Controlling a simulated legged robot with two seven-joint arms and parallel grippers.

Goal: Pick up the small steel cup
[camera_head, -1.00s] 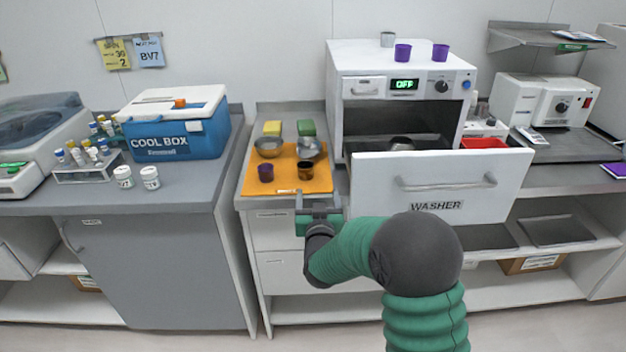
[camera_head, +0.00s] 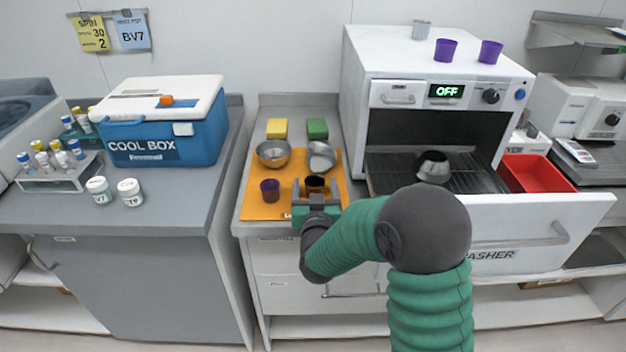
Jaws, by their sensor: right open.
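A small dark, shiny metal-looking cup (camera_head: 315,182) stands upright on the orange mat (camera_head: 255,211), near its front right; its lower part is hidden by my gripper. My right gripper (camera_head: 316,191) is open at the mat's front edge, with a finger to each side of this cup in the picture. I cannot tell whether the fingers touch it. Another small grey metal-looking cup (camera_head: 421,30) stands on top of the washer (camera_head: 388,45). My left gripper is not in view.
On the mat are a purple cup (camera_head: 270,190), a steel bowl (camera_head: 273,154) and a tilted steel dish (camera_head: 321,156). Yellow (camera_head: 277,128) and green (camera_head: 317,128) sponges lie behind. The open washer drawer (camera_head: 540,235), holding a steel vessel (camera_head: 433,167), juts out at right.

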